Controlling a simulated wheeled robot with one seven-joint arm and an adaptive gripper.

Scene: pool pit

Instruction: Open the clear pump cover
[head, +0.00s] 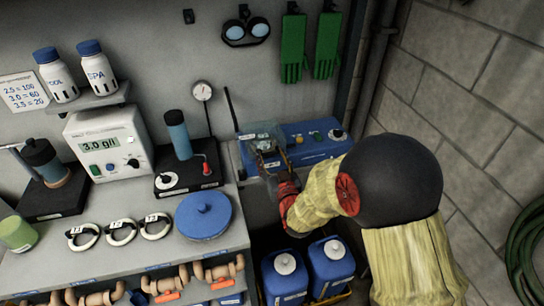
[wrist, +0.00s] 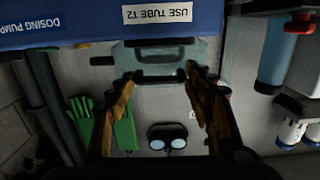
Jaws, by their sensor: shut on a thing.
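The blue dosing pump (head: 310,139) stands at the right end of the bench, with knobs on its top. Its clear pump cover (head: 258,132) is at the pump's left part. In the wrist view the picture is upside down, and the pale see-through cover (wrist: 195,52) shows beside the pump's blue face (wrist: 95,22). My gripper (head: 271,158) reaches the cover from the front right. In the wrist view its two fingers stand on either side of the cover's dark handle (wrist: 160,78), shut on it. I cannot tell exactly how far the cover is tilted.
A black stand with a blue cylinder (head: 179,135) is left of the pump. A round blue lid (head: 203,215) lies on the bench nearer me. Two blue jugs (head: 331,262) stand below the pump. A block wall (head: 470,80) bounds the right side; green gloves (head: 293,48) hang behind.

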